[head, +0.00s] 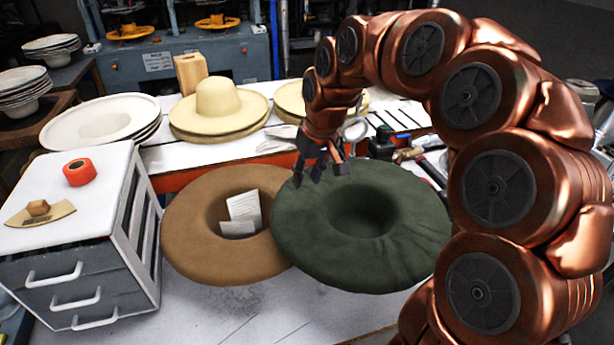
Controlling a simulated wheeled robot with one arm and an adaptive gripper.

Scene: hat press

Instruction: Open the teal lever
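I cannot make out a teal lever for certain. My gripper (322,176) hangs from my copper arm, pointing down over the left part of the green hat (410,245). Its dark fingers are spread apart with nothing seen between them. It is well in front of the press and apart from the teal bar.
A brown hat (215,262) holding papers lies beside the green one on the white table (230,315). Straw hats (222,105) and white hats (100,120) lie behind. A drawer unit (70,220) with red tape (79,172) stands left. Tools clutter the right.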

